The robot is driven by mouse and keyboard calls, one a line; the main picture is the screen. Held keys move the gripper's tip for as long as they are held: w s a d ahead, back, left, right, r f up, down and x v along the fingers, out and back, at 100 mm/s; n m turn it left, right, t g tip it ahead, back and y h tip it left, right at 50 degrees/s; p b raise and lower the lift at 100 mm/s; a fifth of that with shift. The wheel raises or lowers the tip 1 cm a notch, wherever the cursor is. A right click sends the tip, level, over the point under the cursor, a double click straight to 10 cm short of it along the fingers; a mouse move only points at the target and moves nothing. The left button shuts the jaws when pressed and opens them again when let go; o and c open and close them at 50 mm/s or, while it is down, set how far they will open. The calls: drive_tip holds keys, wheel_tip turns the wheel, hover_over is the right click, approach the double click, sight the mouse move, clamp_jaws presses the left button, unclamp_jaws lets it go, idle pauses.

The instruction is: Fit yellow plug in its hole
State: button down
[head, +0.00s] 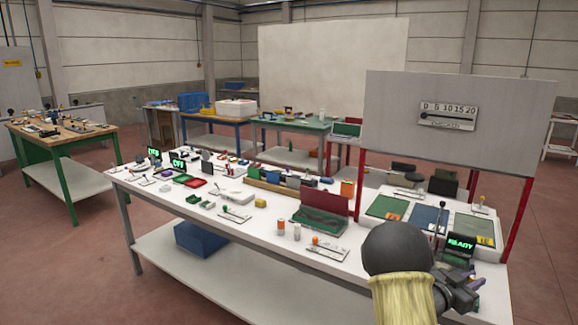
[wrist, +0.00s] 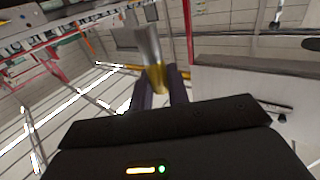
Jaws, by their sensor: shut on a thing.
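My gripper (head: 468,291) is at the lower right in the head view, by the right front end of the white workbench (head: 370,262). In the wrist view my gripper (wrist: 158,92) is shut on a piece with a grey upper part and a yellow part between the fingers, which looks like the yellow plug (wrist: 156,76). The plug is held clear of any surface there. In the head view I cannot make it out at the fingers. I cannot pick out its hole in either view.
A green-lit READY display (head: 460,245) stands close behind my gripper. A grey panel with a gauge (head: 448,115) rises on red posts over the bench's right end. A red and green open case (head: 320,214) and several small fixtures crowd the bench.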

drive_tip(key=a+f+n+t+y+p, duration=0.3)
drive_tip(key=a+f+n+t+y, duration=0.1)
drive_tip(key=a, duration=0.7)
drive_tip(key=s+a+f+n+t+y+p, duration=0.1)
drive_tip(key=a+f+n+t+y+p, duration=0.2)
drive_tip(key=a, duration=0.8)
drive_tip(key=a+f+n+t+y+p, duration=0.3)
drive_tip(key=a+f+n+y, duration=0.3)
drive_tip(key=a, duration=0.5)
wheel_tip(320, 180, down, 3)
drive_tip(key=t+y, duration=0.1)
drive_tip(key=y, duration=0.2)
drive_tip(key=shift+s+a+r+n+t+y, duration=0.2)
drive_tip(key=shift+s+n+t+y, duration=0.1)
drive_tip(key=shift+s+n+y, duration=0.1)
drive_tip(key=shift+d, duration=0.15)
